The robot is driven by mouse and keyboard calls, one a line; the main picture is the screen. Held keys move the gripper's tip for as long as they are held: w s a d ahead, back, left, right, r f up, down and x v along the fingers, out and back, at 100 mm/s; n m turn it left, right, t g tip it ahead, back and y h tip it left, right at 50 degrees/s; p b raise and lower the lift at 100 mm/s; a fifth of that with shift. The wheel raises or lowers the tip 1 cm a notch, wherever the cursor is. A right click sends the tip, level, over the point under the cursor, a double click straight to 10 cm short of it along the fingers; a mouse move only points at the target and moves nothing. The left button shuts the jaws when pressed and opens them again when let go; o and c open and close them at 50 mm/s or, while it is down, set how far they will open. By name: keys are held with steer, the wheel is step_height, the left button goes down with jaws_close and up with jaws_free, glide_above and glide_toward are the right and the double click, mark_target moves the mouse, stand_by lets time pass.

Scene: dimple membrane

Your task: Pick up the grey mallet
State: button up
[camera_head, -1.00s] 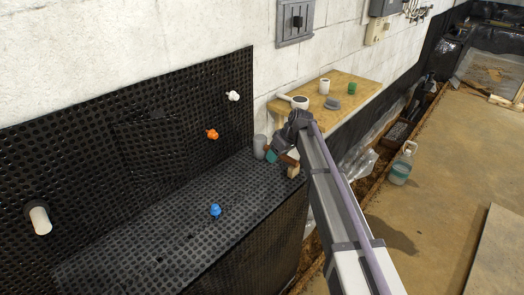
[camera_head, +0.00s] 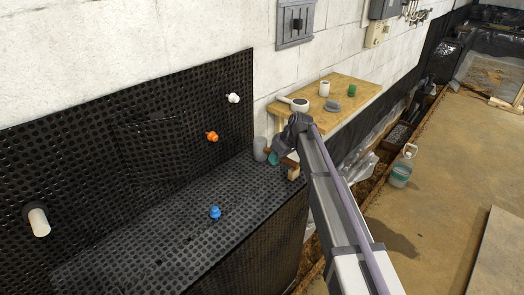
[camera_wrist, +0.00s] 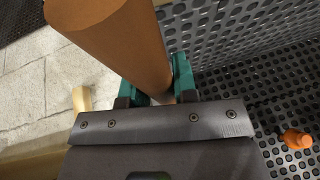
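The grey mallet shows as an upright-looking grey cylinder (camera_head: 260,149), apparently its head, at the back right of the black dimpled ledge, with a brown handle (camera_head: 290,162) reaching right. My gripper (camera_head: 273,158) has teal fingers and is low over the ledge, right of the grey cylinder. In the wrist view the thick brown handle (camera_wrist: 125,45) rises past the camera toward the upper left. My gripper's fingers (camera_wrist: 160,92) lie close along both its sides and look shut on it. The grey head is not clearly visible there, and the join of head and handle is hidden.
A wooden block (camera_head: 293,173) stands close right of my gripper. Orange (camera_head: 212,136), white (camera_head: 233,97) and blue (camera_head: 215,212) knobs stick out of the dimpled membrane. A wooden bench (camera_head: 350,95) behind holds a white mallet-like item, cups and a grey disc.

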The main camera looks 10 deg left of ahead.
jaws_close()
